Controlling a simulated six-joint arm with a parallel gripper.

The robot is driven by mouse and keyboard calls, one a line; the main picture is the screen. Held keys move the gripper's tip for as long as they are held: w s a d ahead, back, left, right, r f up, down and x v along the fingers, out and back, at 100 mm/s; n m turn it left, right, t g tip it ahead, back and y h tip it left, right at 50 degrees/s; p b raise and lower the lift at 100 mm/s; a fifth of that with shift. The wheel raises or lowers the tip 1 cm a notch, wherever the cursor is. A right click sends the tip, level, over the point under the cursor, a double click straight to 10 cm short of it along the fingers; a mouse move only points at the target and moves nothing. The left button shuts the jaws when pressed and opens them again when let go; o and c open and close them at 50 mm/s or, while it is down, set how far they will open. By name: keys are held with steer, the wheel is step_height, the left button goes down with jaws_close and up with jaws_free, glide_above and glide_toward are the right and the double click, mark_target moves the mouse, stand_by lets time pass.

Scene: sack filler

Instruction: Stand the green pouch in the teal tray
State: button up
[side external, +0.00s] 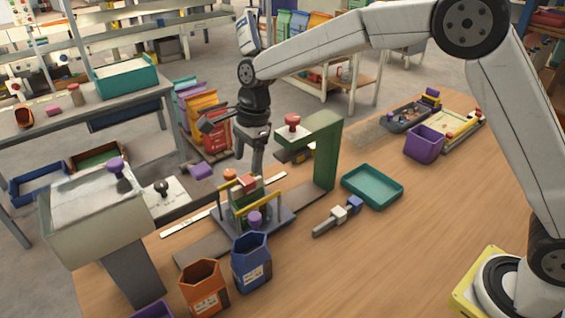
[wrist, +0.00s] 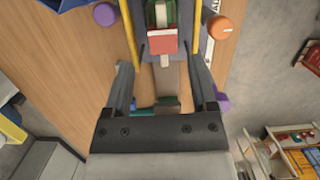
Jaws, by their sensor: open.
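A dark green item, likely the green pouch (side external: 238,217), sits upright between the yellow posts of a grey fixture (side external: 278,217). A red block (side external: 247,182) and a pale piece are at its top. In the wrist view the green shows partly (wrist: 171,12) behind the red block (wrist: 162,42); the rest is hidden. The teal tray (side external: 372,187) lies empty on the table, right of the fixture. My gripper (side external: 257,165) is above and behind the fixture. In the wrist view its fingers (wrist: 160,68) are apart with nothing held between them.
Blue (side external: 252,264) and orange (side external: 203,290) containers stand in front. A grey tool (side external: 338,216) lies near the tray. The right front table is clear.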

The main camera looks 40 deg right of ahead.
mark_target(247, 179)
steer(key=shift+w+a+m, duration=0.15)
steer(key=shift+a+m, duration=0.15)
steer(key=shift+a, duration=0.05)
steer(key=shift+f, duration=0.15)
steer(key=shift+f, duration=3.55)
jaws_close()
steer(key=shift+r, duration=0.15)
